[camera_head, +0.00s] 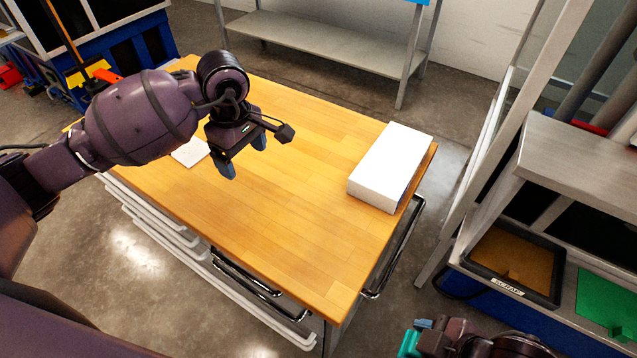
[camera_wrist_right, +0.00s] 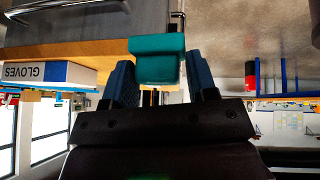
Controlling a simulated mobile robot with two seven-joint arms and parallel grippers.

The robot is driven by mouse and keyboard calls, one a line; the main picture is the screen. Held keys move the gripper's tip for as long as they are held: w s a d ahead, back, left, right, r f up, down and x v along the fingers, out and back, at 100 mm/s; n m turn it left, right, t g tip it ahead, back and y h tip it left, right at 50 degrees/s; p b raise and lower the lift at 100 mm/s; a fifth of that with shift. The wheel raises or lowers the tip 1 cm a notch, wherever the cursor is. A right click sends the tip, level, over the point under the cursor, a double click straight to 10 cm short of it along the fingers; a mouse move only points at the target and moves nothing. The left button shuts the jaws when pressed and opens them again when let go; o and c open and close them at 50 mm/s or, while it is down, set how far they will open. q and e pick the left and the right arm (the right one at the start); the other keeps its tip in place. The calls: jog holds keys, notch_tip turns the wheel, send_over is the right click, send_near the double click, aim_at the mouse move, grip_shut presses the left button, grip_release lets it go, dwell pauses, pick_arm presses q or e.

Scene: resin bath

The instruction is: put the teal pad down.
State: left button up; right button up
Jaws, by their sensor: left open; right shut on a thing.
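The teal pad (camera_wrist_right: 156,62) is a small block between the two blue fingers of my right gripper (camera_wrist_right: 160,82), which is shut on it. In the head view the pad (camera_head: 408,343) shows only in part at the bottom edge, with my right gripper (camera_head: 424,326) partly cut off there. The pad is held to the right of the table's front corner, apart from the tabletop in that view. My left gripper (camera_head: 243,157) is open and empty above the left part of the wooden table (camera_head: 290,215).
A white box (camera_head: 388,168) stands on the table's right end; a box marked GLOVES (camera_wrist_right: 50,72) shows upside down in the wrist view. A white sheet (camera_head: 190,152) lies at left. A tray marked SCRAP (camera_head: 517,262) and a green mat (camera_head: 606,303) are at right. The table's middle is clear.

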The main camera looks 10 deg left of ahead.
jog(key=shift+w+r+n, duration=0.1)
jog(key=shift+w+n, duration=0.3)
jog(key=shift+n, duration=0.1)
jog(key=shift+s+d+f+g, duration=0.2)
jog(key=shift+f+g, duration=0.1)
jog(key=shift+s+d+f+m+t, duration=0.1)
jog(key=shift+s+f+m+t, duration=0.05)
jog(key=shift+s+f+m, duration=0.2)
jog(key=shift+s+f+m+t, duration=0.1)
jog(key=shift+s+m+t, duration=0.15)
jog(key=shift+s, duration=0.25)
jog(key=shift+s+d+f+m+t, duration=0.1)
jog(key=shift+s+f+m, duration=0.2)
jog(key=shift+s, duration=0.1)
jog(key=shift+w+a, duration=0.25)
jog(key=shift+a, duration=0.05)
jog(key=w+a, duration=0.8)
jog(key=a, duration=0.4)
jog(key=w+a, duration=0.9)
jog(key=a, duration=0.3)
jog(key=w+a, duration=0.8)
jog(key=a, duration=0.4)
jog(key=shift+w+a, duration=0.1)
jog(key=shift+w, duration=0.2)
jog(key=shift+f, duration=0.25)
jog(key=shift+f, duration=0.1)
